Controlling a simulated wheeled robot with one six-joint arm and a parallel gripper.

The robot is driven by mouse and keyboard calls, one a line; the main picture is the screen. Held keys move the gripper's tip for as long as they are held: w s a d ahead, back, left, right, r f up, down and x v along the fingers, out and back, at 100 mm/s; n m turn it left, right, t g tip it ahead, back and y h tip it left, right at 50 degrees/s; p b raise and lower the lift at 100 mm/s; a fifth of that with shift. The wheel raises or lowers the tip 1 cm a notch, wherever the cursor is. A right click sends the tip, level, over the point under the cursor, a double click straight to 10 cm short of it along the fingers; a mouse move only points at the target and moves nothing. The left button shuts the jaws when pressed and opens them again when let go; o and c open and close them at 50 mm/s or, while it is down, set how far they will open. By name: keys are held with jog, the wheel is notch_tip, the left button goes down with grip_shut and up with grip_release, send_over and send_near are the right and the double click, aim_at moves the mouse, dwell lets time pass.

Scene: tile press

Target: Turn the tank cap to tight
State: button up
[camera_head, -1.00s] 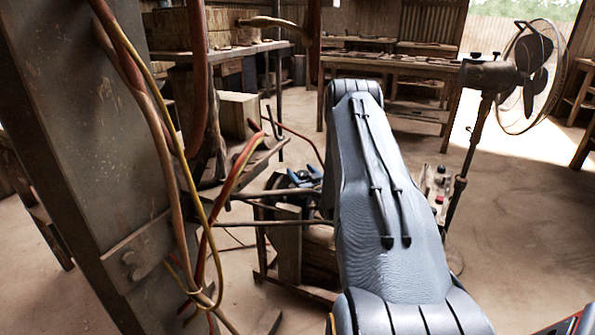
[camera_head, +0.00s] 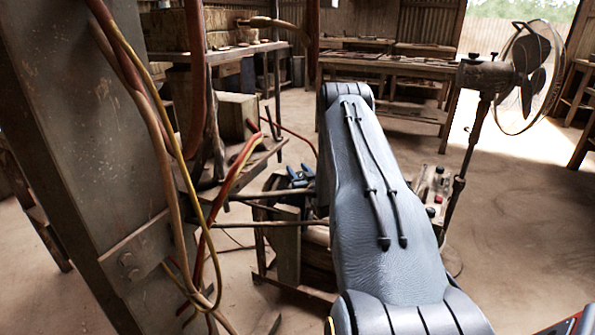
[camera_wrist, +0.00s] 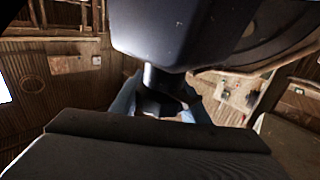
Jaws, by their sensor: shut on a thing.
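In the wrist view my gripper (camera_wrist: 160,106) has its bluish fingers closed around a dark, smooth piece (camera_wrist: 163,82) in the middle of the picture. I take this piece for the tank cap; its marks and its tight or loose position cannot be read. A larger dark block (camera_wrist: 180,35) stands right above it. In the head view a small blue and black shape (camera_head: 300,176), likely my gripper, shows left of my grey arm, by a low wooden frame. The cap cannot be made out there.
A rusty steel post (camera_head: 85,150) with red and yellow hoses (camera_head: 178,165) stands close on the left. A standing fan (camera_head: 530,75) is at the right. Wooden workbenches (camera_head: 390,68) stand at the back. Bare floor (camera_head: 520,225) lies open at the right.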

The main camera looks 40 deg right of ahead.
jog(key=shift+s+d+m+g+h, duration=0.1)
jog(key=shift+d+m+g+h, duration=0.2)
jog(key=shift+m+h, duration=0.5)
jog(key=shift+s+d+m+g+h, duration=0.1)
jog(key=shift+m+g+h, duration=0.35)
jog(key=shift+h, duration=0.65)
jog(key=o, duration=1.1)
jog(key=shift+c, duration=0.2)
jog(key=shift+p+v, duration=0.55)
jog(key=shift+v, duration=3.3)
